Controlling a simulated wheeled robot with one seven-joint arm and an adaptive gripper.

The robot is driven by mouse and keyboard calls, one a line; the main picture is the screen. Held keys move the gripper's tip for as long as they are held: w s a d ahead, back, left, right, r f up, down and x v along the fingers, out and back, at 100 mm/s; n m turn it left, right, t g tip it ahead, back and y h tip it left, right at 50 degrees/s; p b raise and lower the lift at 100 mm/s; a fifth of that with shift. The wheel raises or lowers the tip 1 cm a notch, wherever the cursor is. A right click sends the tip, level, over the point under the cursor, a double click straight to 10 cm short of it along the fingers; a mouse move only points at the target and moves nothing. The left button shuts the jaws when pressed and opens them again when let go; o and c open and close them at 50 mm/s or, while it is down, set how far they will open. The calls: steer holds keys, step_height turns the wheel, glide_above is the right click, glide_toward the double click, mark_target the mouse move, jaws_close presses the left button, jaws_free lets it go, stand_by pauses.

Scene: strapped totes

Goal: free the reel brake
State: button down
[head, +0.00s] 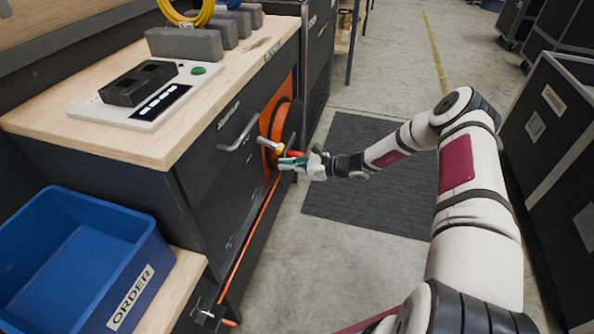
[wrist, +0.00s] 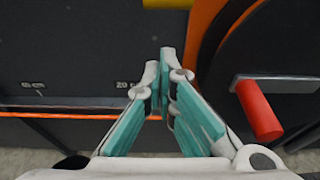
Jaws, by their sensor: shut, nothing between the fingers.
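The reel (head: 275,112) is a dark disc on an orange backing, mounted on the side of the bench. It fills the upper right of the wrist view (wrist: 222,45). A red handle (wrist: 258,110) stands out on a grey crank in front of it. A yellow part (wrist: 168,3) is cut off at the top of the wrist view; in the head view a yellow and grey lever (head: 269,145) sticks out at the reel. I cannot tell which part is the brake. My gripper (wrist: 160,65) is shut and empty, left of the red handle and below the yellow part.
An orange strap (head: 253,233) runs down along the bench base to a bracket (head: 208,313). A drawer handle (head: 238,135) sticks out left of the reel. A blue ORDER tote (head: 140,240) stands at lower left. Dark cases (head: 545,130) stand at right; the floor mat (head: 345,205) is clear.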

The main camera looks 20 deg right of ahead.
mark_target(270, 145)
steer(key=shift+s+d+r, duration=0.1)
steer(key=shift+r, duration=1.35)
steer(key=shift+r, duration=0.1)
steer(key=shift+s+d+r+g+h+p, duration=0.15)
steer(key=shift+r+g+h+p, duration=0.15)
steer(key=shift+p, duration=0.35)
steer(key=shift+r+p, duration=0.15)
steer(key=shift+p, duration=0.15)
